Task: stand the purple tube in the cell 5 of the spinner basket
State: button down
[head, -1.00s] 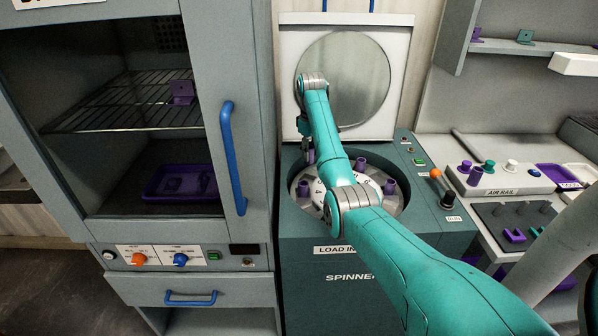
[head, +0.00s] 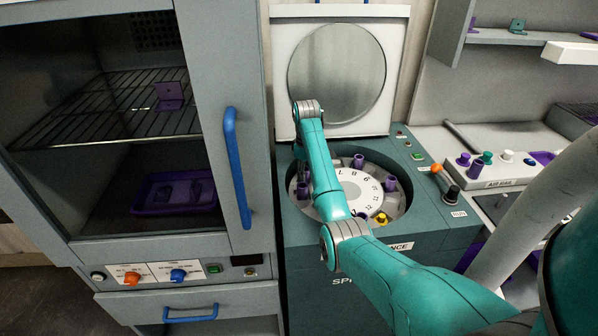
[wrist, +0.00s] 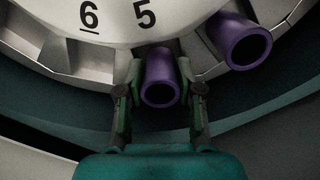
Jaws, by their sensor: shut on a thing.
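My gripper (wrist: 160,85) is shut on the purple tube (wrist: 160,78) in the wrist view, one finger on each side. The tube's open mouth faces the camera. It is at the rim cell below the printed 5 on the spinner basket (wrist: 35,25); how deep it sits, and whether it touches the cell floor, I cannot tell. Another purple tube (wrist: 240,42) stands to its right. In the head view the basket's numbered disc (head: 352,192) is inside the open spinner, and my arm hides its left part and most of my gripper.
Other purple tubes (head: 391,185) and a yellow piece (head: 380,219) are in the basket. The spinner's lid (head: 338,75) stands open behind it. A cabinet with a blue handle (head: 234,160) is at left. An orange-knobbed lever (head: 436,168) and air rail (head: 500,180) are at right.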

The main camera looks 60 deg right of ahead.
jog(key=shift+f, duration=0.25)
jog(key=c, duration=0.7)
grip_release()
jog(key=shift+c, duration=0.2)
